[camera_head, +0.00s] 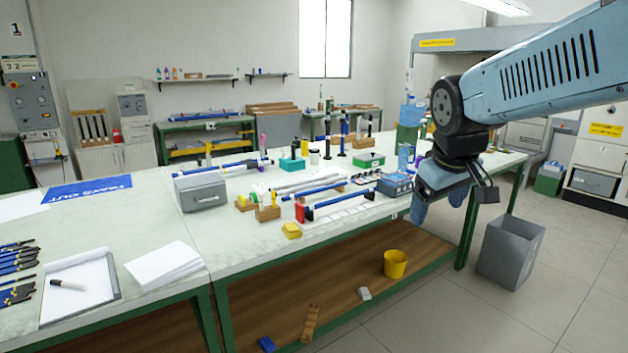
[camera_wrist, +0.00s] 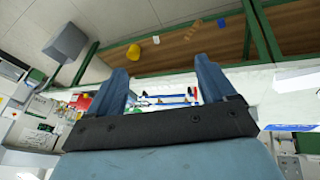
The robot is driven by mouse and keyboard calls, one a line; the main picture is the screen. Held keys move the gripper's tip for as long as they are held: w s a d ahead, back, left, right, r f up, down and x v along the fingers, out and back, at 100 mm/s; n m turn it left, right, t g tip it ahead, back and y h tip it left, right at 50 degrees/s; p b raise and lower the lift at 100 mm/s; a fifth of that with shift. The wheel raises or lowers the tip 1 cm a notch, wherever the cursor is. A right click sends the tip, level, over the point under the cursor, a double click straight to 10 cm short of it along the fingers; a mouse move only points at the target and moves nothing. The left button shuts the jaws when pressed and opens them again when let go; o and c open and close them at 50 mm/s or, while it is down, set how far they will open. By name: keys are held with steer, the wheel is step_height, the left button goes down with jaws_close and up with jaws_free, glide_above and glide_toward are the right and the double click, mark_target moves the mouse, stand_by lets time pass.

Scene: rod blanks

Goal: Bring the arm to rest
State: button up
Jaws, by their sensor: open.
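My arm reaches in from the upper right of the head view. My gripper (camera_head: 440,200) hangs beside the right front edge of the workbench (camera_head: 240,250), with its fingers pointing down. In the wrist view my gripper (camera_wrist: 164,85) shows its two blue fingers apart, with nothing held between them. Blue and white rods (camera_head: 340,202) lie on the bench to the left of my gripper in the head view. In the wrist view some rods show between and beyond the fingers.
A grey bin (camera_head: 510,250) stands on the floor right of the bench. A yellow bucket (camera_head: 395,264) sits on the lower shelf. The floor at lower right is clear.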

steer(key=s+f+m+t+y, duration=0.1)
steer(key=s+m, duration=0.3)
steer(key=s, duration=0.6)
steer(key=shift+s+d, duration=0.25)
steer(key=shift+d, duration=0.15)
steer(key=shift+f, duration=0.1)
